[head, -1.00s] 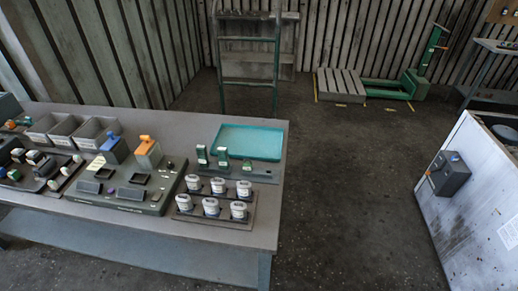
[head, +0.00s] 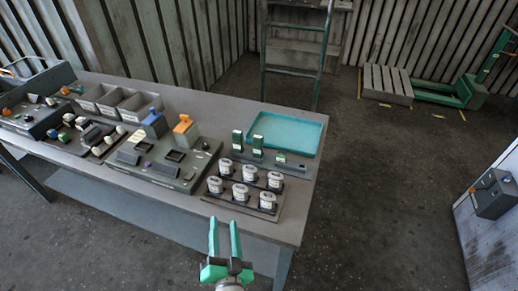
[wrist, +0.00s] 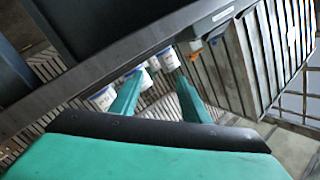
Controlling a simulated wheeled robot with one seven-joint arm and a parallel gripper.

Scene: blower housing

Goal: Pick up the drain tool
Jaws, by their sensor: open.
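I cannot tell which object is the drain tool; none is clearly identifiable as it. My gripper (head: 224,224) has two green fingers and is open and empty. In the head view it is in front of the workbench's near edge, close to the rack of white pots (head: 240,192). In the wrist view, the gripper (wrist: 158,80) points toward several white pots (wrist: 103,98). Small dark green upright pieces (head: 257,145) stand in a holder behind the pots.
The workbench (head: 300,215) also carries a teal tray (head: 285,133), grey bins (head: 138,105), and a panel with blue- and orange-topped blocks (head: 184,132). A ladder (head: 295,70) stands behind. Open floor (head: 400,200) lies to the right; a white cabinet (head: 490,240) is at far right.

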